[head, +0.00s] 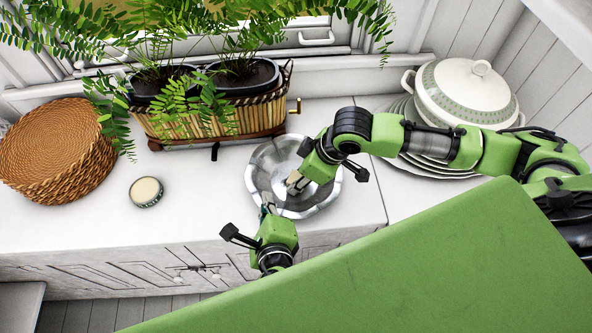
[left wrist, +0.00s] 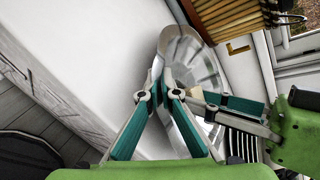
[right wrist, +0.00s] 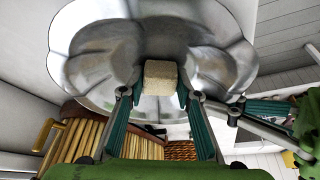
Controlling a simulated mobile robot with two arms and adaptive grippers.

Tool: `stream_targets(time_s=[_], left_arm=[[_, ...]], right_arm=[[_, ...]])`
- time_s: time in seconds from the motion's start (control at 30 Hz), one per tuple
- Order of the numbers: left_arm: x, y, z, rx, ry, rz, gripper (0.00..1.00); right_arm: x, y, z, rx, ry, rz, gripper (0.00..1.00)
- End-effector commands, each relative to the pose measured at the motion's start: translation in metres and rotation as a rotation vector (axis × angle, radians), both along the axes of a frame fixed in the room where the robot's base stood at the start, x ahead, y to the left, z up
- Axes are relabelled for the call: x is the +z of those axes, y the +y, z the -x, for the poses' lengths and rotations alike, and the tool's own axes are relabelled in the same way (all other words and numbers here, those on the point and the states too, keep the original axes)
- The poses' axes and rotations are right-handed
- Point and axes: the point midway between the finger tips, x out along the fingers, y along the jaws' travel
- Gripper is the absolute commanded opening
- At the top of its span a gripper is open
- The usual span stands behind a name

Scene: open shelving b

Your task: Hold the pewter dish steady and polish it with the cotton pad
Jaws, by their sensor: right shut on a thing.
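The pewter dish (head: 262,165), silver with a scalloped rim, is on the white counter below the planter. My left gripper (head: 267,203) is at its near rim. In the left wrist view its fingers (left wrist: 163,80) close on the edge of the dish (left wrist: 195,60). My right gripper (head: 296,183) reaches over the bowl from the right. In the right wrist view its fingers (right wrist: 157,88) are shut on the small beige cotton pad (right wrist: 160,76), with the dish (right wrist: 95,50) right behind it. I cannot tell whether the pad touches the metal.
A round tin (head: 146,192) with a pale top stands left of the dish. Wicker baskets (head: 55,150) are farther left. A fern planter (head: 210,120) stands behind. A white tureen (head: 465,90) and stacked plates (head: 425,160) are at right. The counter's front edge is close.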

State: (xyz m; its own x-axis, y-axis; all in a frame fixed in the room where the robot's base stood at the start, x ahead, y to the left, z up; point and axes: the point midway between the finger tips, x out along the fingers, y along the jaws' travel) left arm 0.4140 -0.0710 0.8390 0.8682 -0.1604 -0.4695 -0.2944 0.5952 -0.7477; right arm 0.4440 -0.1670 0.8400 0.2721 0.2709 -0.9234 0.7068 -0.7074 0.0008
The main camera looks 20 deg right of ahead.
Motion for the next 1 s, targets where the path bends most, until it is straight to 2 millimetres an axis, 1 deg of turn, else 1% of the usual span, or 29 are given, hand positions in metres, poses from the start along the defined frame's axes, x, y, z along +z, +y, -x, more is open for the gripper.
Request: stream_targets(time_s=[0.1, 0.17, 0.27, 0.5, 0.7, 0.8, 1.0], left_arm=[[-0.001, 0.0, 0.001, -0.001, 0.003, -0.001, 0.0], [-0.001, 0.0, 0.001, -0.001, 0.003, -0.001, 0.0], [-0.001, 0.0, 0.001, -0.001, 0.003, -0.001, 0.0], [-0.001, 0.0, 0.001, -0.001, 0.003, -0.001, 0.0], [-0.001, 0.0, 0.001, -0.001, 0.003, -0.001, 0.0], [-0.001, 0.0, 0.001, -0.001, 0.003, -0.001, 0.0], [-0.001, 0.0, 0.001, -0.001, 0.003, -0.001, 0.0]], right_arm=[[0.0, 0.0, 0.005, -0.001, 0.0, 0.0, 0.13], [0.0, 0.0, 0.004, -0.001, 0.0, -0.001, 0.13], [0.0, 0.0, -0.002, -0.003, -0.001, 0.0, 0.13], [-0.002, 0.0, -0.023, -0.003, -0.001, -0.001, 0.13], [-0.003, 0.0, -0.031, -0.001, 0.0, 0.0, 0.13], [-0.003, 0.0, -0.028, 0.0, 0.001, 0.001, 0.13], [-0.003, -0.001, -0.01, 0.0, 0.003, 0.002, 0.13]])
